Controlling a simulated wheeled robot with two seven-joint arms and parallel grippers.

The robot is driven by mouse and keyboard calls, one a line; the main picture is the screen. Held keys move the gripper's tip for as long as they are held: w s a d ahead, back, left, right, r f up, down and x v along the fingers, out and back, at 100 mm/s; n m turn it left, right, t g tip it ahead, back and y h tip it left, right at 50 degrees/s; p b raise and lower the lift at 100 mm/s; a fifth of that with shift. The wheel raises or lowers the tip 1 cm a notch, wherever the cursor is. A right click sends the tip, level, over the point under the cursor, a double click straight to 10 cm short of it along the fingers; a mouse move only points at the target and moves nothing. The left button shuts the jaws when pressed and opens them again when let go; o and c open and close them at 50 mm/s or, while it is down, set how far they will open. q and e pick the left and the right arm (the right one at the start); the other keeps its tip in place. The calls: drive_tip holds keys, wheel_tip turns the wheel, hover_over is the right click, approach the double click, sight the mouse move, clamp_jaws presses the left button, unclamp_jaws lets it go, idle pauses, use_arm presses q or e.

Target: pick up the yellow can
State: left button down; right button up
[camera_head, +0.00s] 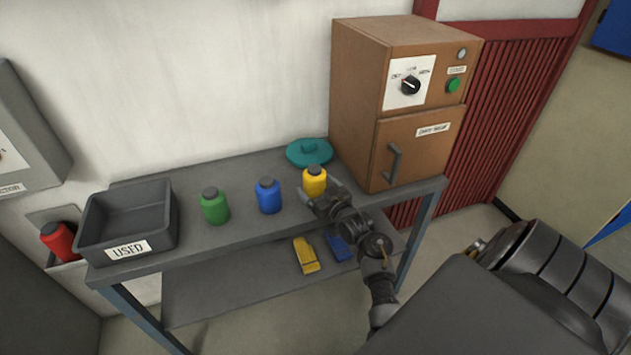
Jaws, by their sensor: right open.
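The yellow can (314,182), with a dark cap, stands upright on the grey shelf top in front of the brown cabinet. My right gripper (321,196) is at the can, its open fingers reaching toward it from the front right. One finger shows at the can's right side and another at its lower left. Whether the fingers touch the can cannot be told. The lower part of the can is partly hidden by the gripper. My left gripper is not in view.
A blue can (268,196) and a green can (215,207) stand left of the yellow one. A grey "USED" bin (163,222) is at the left end. A teal lid (309,152) lies behind. The brown cabinet (352,88) stands close on the right. A red can (58,240) sits far left.

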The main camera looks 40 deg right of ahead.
drive_tip(key=shift+c, duration=0.4)
drive_tip(key=c, duration=1.2)
drive_tip(key=shift+r, duration=0.1)
drive_tip(key=shift+c, duration=0.2)
